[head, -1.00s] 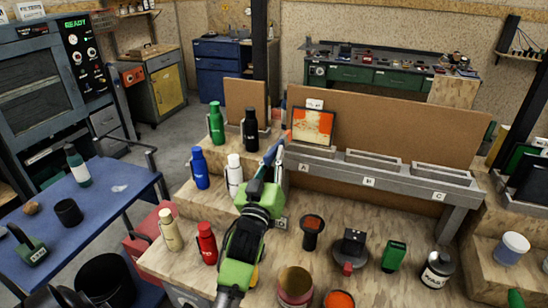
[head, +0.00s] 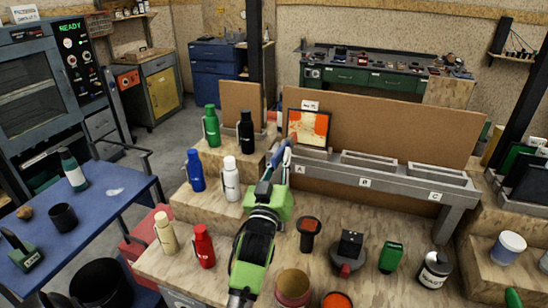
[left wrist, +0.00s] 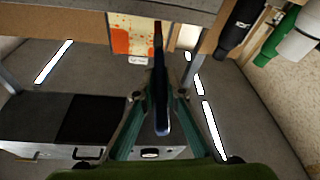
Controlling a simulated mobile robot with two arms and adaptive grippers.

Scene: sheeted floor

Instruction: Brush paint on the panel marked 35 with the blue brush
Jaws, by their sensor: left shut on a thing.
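My left gripper (head: 280,170) is shut on the blue brush (head: 283,152), whose blue handle sticks up between the fingers. In the left wrist view the brush (left wrist: 160,95) points away from the left gripper (left wrist: 158,105), with a dark tip over the panel's right part; I cannot tell whether it touches. The panel (head: 308,127) has a dark frame and orange and pale patches, and leans upright at the ledge's left end. It also shows in the wrist view (left wrist: 128,38). Its small white tag (head: 310,106) is too small to read. My right gripper is not in view.
A grey ledge with slots marked A, B and C (head: 400,181) runs right from the panel. Blue (head: 195,170), white (head: 230,179), green and black bottles stand left of my arm. Cups and an orange paint tin (head: 337,300) are on the wooden bench.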

